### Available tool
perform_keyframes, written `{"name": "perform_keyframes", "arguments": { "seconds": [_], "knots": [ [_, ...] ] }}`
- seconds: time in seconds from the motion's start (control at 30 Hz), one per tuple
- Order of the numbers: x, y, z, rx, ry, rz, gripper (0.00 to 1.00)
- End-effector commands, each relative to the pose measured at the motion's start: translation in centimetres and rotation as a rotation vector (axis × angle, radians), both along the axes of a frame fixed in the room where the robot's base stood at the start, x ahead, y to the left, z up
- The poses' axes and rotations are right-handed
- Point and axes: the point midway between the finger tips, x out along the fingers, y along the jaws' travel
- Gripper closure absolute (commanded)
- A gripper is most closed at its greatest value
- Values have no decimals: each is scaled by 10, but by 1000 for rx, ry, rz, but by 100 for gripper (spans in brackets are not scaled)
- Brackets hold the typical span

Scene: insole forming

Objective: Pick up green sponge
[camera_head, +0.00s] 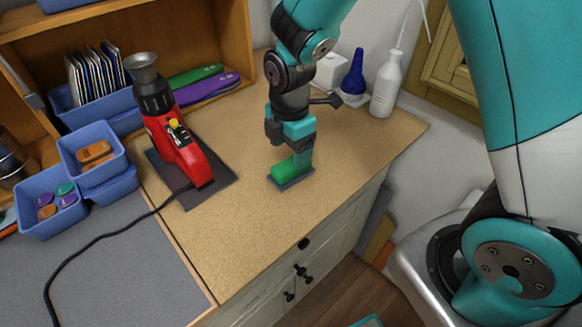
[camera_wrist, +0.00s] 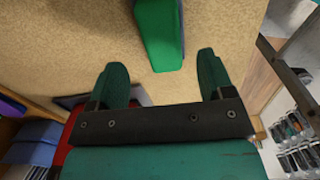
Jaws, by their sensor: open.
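The green sponge (camera_head: 285,171) lies on the wooden worktop, on or with a thin dark grey base. My gripper (camera_head: 302,160) points down right beside it, and a finger hides part of its right side in the head view. In the wrist view the green sponge (camera_wrist: 158,30) sits ahead of the fingers, lined up with the gap between them and cut off by the top edge. My gripper (camera_wrist: 161,62) is open and empty, with bare worktop between its two green fingers.
A red heat tool (camera_head: 180,150) stands on a dark mat left of the sponge. White bottle (camera_head: 386,84) and blue bulb (camera_head: 353,75) stand behind. Blue bins (camera_head: 92,150) are at left. The worktop (camera_head: 240,240) in front is clear up to its edge.

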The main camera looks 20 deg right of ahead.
Motion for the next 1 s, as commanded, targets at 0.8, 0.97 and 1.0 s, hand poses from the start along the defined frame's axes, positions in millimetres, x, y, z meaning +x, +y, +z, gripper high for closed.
{"name": "perform_keyframes", "arguments": {
  "seconds": [0.8,0.97,1.0],
  "knots": [
    [-2,-2,-52,0,1,0,60],
    [-2,-2,-52,0,1,0,79],
    [-2,-2,-52,0,1,0,79]
  ]
}}
